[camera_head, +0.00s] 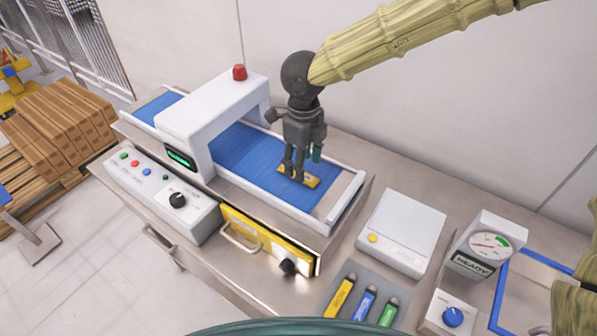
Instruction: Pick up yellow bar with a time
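A small yellow bar (311,182) lies at the right end of the blue conveyor belt (245,160). Any time printed on it is too small to read. My dark grey gripper (294,176) points down over the bar, with its fingertips at or just above it and covering part of it. A narrow gap shows between the fingers, but I cannot tell whether they touch or grip the bar. Another yellow piece (340,297) with a dark end lies in a grey tray at the front, beside a blue one (364,304) and a green one (388,312).
A white arch (210,110) with a red button spans the belt to the left. Raised white rails edge the belt. A white scale-like box (402,230), a dial gauge (488,245) and a blue-knob box (452,315) stand at right. A wall rises behind.

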